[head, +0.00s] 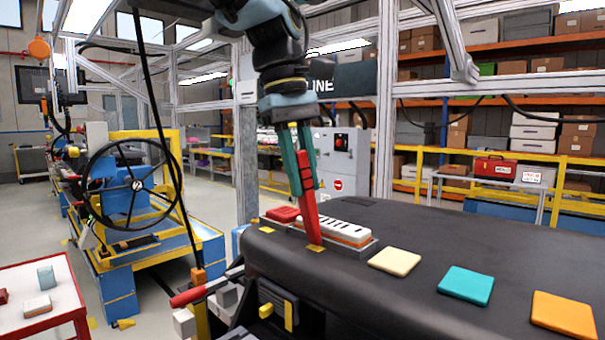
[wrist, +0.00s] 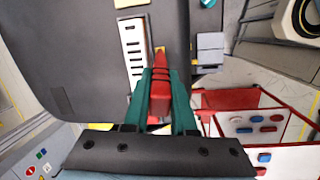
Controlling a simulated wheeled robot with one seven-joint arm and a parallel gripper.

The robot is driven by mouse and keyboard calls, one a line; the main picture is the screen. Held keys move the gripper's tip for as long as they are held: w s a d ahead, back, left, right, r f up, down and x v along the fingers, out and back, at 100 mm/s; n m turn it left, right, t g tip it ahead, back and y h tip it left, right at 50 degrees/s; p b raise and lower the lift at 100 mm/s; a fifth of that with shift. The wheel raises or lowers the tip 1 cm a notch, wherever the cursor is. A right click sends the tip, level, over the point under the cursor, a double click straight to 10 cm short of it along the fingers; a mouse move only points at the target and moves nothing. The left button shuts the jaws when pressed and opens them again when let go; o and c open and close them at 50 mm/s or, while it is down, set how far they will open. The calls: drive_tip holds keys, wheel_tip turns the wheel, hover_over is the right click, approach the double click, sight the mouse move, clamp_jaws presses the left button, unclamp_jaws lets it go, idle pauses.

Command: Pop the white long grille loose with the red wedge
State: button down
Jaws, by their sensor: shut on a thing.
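The white long grille (head: 336,231) sits in a grey frame on the near edge of the black dashboard, with an orange band along its lower side. In the wrist view the grille (wrist: 133,48) lies just left of the wedge. My gripper (head: 304,180) is shut on the red wedge (head: 309,217), which points down. The wedge tip is at or close to the left end of the grille, by a small yellow patch. I cannot tell whether it touches. In the wrist view the wedge (wrist: 160,92) sits between the green fingers of my gripper (wrist: 160,85).
Cream (head: 394,261), teal (head: 466,285) and orange (head: 563,316) squares lie on the dashboard (head: 440,235) right of the grille. A red block (head: 283,214) is behind the wedge. A steering wheel (head: 131,184) stands left. A red-edged table (head: 40,300) holds small blocks.

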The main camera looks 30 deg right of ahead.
drive_tip(key=shift+r+p, duration=2.9)
drive_tip(key=shift+r, duration=0.4)
